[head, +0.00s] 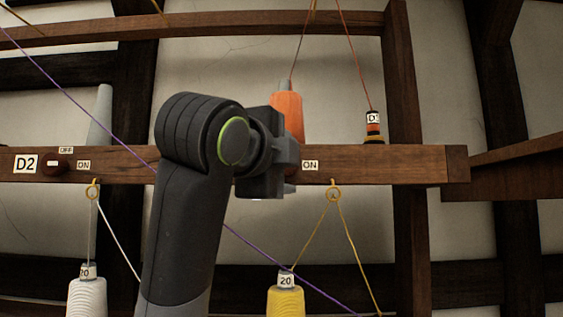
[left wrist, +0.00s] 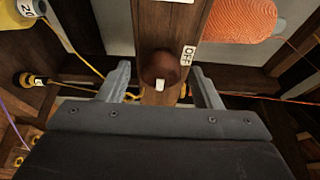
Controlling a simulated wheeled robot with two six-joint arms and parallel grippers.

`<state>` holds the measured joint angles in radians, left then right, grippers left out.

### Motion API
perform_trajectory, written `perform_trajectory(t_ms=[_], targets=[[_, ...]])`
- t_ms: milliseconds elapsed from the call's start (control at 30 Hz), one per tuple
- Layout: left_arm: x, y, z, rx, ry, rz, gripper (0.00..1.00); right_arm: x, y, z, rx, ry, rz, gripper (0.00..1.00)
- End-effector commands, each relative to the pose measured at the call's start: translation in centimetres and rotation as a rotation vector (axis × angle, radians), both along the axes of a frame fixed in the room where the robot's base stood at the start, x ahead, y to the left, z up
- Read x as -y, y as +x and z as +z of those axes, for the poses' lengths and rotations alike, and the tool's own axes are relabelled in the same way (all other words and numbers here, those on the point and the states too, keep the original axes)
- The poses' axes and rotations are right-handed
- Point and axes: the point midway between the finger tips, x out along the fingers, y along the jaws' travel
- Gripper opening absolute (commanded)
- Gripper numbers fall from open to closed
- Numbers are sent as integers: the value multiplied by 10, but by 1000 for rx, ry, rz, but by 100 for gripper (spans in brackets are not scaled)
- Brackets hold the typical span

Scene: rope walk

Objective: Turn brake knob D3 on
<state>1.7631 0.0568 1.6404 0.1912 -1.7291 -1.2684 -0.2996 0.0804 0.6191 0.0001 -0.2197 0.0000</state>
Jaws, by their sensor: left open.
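Brake knob D3 is a round dark brown knob (left wrist: 158,66) on the wooden beam, with a white mark on its lower edge in the left wrist view. An OFF label (left wrist: 188,55) is just right of it there. My left gripper (left wrist: 160,70) is open, with one finger on each side of the knob; whether they touch it I cannot tell. My right gripper is not in view.
Knob D2 (head: 57,164) sits further left on the beam (head: 390,165). An orange cone (head: 287,112) and a small striped spool (head: 374,127) stand above it. A yellow cone (head: 286,301) and a white cone (head: 87,297) are below. A purple rope (head: 75,98) crosses behind my arm.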

Motion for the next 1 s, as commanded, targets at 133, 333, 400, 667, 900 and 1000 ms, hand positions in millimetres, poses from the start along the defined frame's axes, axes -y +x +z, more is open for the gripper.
perform_trajectory(t_ms=[133, 333, 400, 667, 900, 1000], targets=[[-3, -8, 0, 4, -1, -1, 58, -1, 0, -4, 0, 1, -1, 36], [-18, -43, -1, 8, -1, 0, 58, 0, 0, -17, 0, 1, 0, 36], [-25, -60, -2, 9, -1, 1, 58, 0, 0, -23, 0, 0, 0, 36], [-39, -93, -5, 2, 0, 2, 58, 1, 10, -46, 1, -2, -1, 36], [-46, -110, -4, 2, 0, 1, 58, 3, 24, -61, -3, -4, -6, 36], [-48, -115, -4, 1, 1, 2, 58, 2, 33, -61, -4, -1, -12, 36]])
